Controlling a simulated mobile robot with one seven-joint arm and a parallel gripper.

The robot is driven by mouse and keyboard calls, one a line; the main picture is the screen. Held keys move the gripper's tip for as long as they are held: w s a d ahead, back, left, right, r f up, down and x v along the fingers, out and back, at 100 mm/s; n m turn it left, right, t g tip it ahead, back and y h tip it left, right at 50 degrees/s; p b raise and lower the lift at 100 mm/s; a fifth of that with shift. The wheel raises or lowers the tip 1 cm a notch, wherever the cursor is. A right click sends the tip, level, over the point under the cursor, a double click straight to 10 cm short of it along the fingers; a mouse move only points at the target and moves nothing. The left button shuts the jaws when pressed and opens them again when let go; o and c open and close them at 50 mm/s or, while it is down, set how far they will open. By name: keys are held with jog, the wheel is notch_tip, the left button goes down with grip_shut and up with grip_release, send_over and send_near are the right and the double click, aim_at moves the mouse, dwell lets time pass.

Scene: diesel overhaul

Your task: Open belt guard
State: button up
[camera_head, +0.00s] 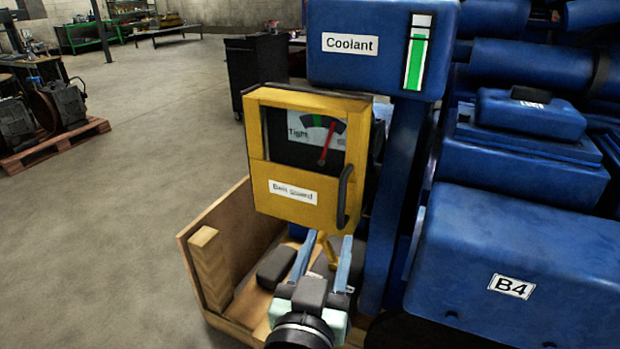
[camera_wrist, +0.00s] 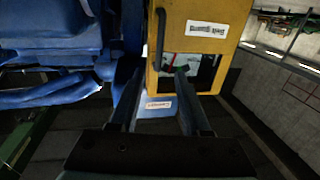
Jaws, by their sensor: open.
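The yellow belt guard (camera_head: 300,190) stands at the middle of the head view, its door shut as far as I can see. It has a label, a window with a gauge behind it, and a dark upright handle (camera_head: 344,196) on its right edge. My gripper (camera_head: 328,240) is open and empty, just below the guard and apart from the handle. In the wrist view, which looks upside down, the guard (camera_wrist: 205,60) and its handle (camera_wrist: 160,40) lie beyond the open fingers (camera_wrist: 155,85).
A blue coolant tank (camera_head: 345,60) with a level gauge sits above the guard. Blue engine parts, with a B4 cover (camera_head: 520,270), fill the right side. A wooden crate (camera_head: 225,240) stands below the guard. Open floor (camera_head: 130,200) lies to the left.

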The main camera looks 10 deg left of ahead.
aim_at(341, 199)
jog(key=w+p, duration=0.1)
jog(key=w, duration=0.3)
jog(key=w+d, duration=0.1)
jog(key=w, duration=0.3)
jog(key=w+p, duration=0.1)
jog(key=w, duration=0.3)
jog(key=shift+w+d+p, duration=0.15)
jog(key=shift+d+p, duration=0.15)
jog(key=shift+p, duration=0.05)
grip_shut()
dwell(1.1)
